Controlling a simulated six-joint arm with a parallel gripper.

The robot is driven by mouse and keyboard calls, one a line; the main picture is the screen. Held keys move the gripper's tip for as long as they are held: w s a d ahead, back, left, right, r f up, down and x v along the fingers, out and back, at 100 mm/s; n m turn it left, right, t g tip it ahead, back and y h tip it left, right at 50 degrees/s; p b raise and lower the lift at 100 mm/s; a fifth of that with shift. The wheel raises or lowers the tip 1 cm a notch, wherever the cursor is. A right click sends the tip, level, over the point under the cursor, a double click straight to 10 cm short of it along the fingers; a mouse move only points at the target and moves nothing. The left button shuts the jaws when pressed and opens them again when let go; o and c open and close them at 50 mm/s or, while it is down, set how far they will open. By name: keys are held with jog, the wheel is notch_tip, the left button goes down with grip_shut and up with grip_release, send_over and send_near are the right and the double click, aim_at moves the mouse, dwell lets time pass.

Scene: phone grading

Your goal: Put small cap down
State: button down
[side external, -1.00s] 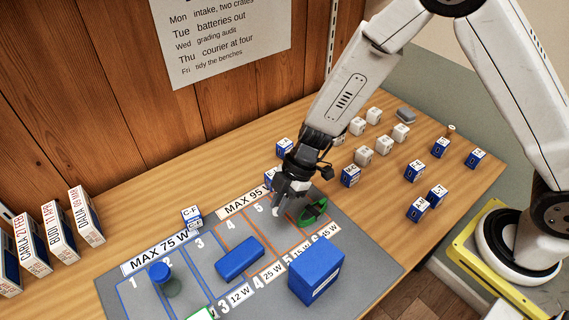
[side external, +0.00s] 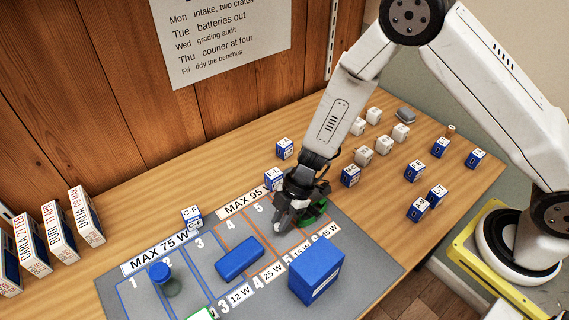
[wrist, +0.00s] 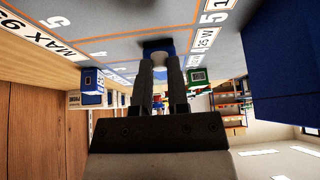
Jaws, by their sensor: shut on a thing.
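My gripper (side external: 281,224) is low over the grey mat (side external: 190,250), around the slots marked 5 and 6. In the wrist view its fingers (wrist: 158,68) are nearly together, with a small pale piece between the tips that may be the small cap. Its shape is hard to make out. In the side view the fingers and wrist hide most of what is held, and I cannot tell whether it touches the mat. A green item (side external: 318,214) lies right beside the gripper, partly hidden by it.
A long blue block (side external: 240,259) lies left of my gripper. A large blue box (side external: 316,270) stands in front. A blue-topped round item (side external: 160,272) stands near slot 2. Several small blue and white boxes (side external: 350,176) stand behind and to the right.

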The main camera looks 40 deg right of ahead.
aim_at(276, 240)
jog(key=shift+f, duration=2.05)
jog(key=shift+f, duration=0.1)
jog(key=c, duration=0.6)
grip_release()
jog(key=shift+v, duration=6.15)
